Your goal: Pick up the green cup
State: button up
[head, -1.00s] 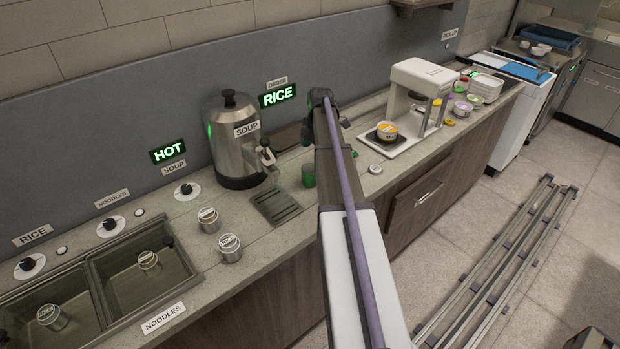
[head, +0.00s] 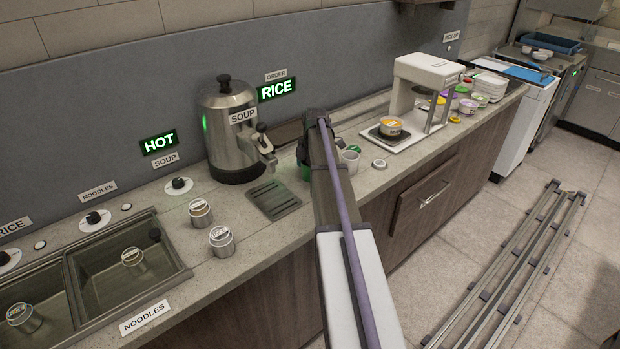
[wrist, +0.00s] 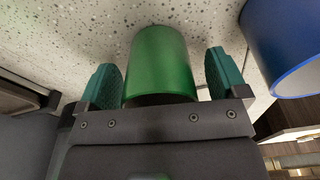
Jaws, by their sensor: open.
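The green cup (wrist: 160,62) stands between the two teal fingers of my gripper (wrist: 163,82) in the wrist view. The fingers are open, with a gap showing on each side of the cup. In the head view the green cup (head: 305,171) is on the counter just right of the soup urn, mostly hidden behind my arm. My fingers are hidden there too.
A blue cup (wrist: 285,45) is close on the right in the wrist view. In the head view, a pale cup (head: 350,161) and a small round lid (head: 379,163) sit right of my arm. The soup urn (head: 231,145) and drip grate (head: 273,199) are left.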

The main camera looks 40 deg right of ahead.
jog(key=c, duration=1)
jog(key=shift+r, duration=0.1)
jog(key=shift+c, duration=0.2)
notch_tip(320, 180, up, 10)
jog(key=p, duration=1)
